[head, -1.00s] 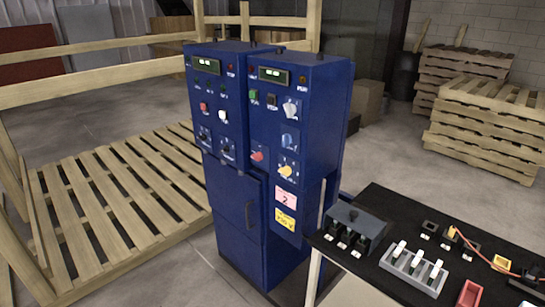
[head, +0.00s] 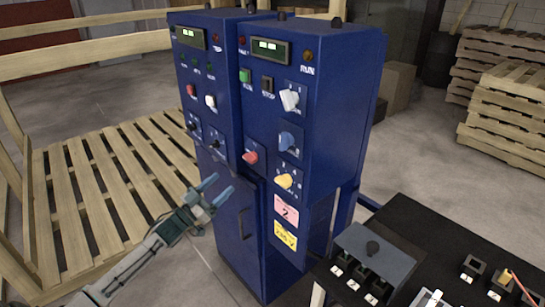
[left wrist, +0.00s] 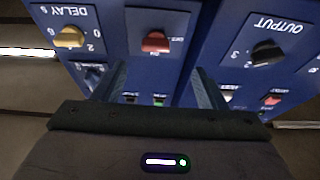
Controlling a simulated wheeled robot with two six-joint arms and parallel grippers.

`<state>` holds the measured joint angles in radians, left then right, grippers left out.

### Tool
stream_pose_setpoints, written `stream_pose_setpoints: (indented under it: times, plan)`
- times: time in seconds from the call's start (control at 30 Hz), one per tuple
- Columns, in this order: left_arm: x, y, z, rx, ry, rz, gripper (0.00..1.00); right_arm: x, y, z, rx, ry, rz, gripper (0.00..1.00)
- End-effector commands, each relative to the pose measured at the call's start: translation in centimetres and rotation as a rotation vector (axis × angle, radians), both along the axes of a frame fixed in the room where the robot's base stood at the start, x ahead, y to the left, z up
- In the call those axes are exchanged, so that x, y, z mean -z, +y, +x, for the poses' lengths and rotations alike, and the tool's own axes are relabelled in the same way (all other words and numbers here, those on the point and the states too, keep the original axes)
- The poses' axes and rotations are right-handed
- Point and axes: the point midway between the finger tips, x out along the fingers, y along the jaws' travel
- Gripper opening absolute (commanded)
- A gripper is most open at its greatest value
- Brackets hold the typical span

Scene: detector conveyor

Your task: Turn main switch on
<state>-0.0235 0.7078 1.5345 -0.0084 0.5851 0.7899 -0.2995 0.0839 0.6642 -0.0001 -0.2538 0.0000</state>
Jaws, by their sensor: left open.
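The blue control cabinet (head: 325,120) stands in the middle of the head view. A red rotary knob (head: 250,157) sits low on its front, between the two panel columns. I take it for the main switch, though its label is not readable. It also shows in the left wrist view (left wrist: 155,41), upside down, between the finger lines. My left gripper (head: 217,189) is open and empty, below and left of the red knob in the head view and apart from it. My right gripper is not in view.
A yellow knob (head: 284,181), a blue knob (head: 288,140) and a white knob (head: 289,99) are close by on the right column. A black OUTPUT knob (left wrist: 268,52) shows in the left wrist view. A black table (head: 420,225) with switch blocks stands right; wooden pallets (head: 95,200) lie left.

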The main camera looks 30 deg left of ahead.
Motion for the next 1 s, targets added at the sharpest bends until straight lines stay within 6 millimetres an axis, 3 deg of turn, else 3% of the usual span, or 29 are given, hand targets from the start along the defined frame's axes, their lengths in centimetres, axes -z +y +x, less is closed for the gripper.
stream_pose_setpoints:
  times: [0.17, 0.4, 0.7, 1.0]
  plan:
    - [-1.3, -0.6, 0.9, 0.016, -0.016, -0.003, 0.65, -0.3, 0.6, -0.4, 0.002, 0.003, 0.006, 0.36]
    - [-3.1, -2.1, 4.5, 0.012, -0.017, -0.004, 0.65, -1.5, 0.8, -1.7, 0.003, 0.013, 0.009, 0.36]
    - [-4.6, -3.6, 8.3, 0.012, -0.013, -0.002, 0.65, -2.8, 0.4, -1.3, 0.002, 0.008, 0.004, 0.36]
    - [-4.7, -4.1, 9.2, 0.013, -0.011, -0.001, 0.65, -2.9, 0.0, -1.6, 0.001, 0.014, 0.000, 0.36]
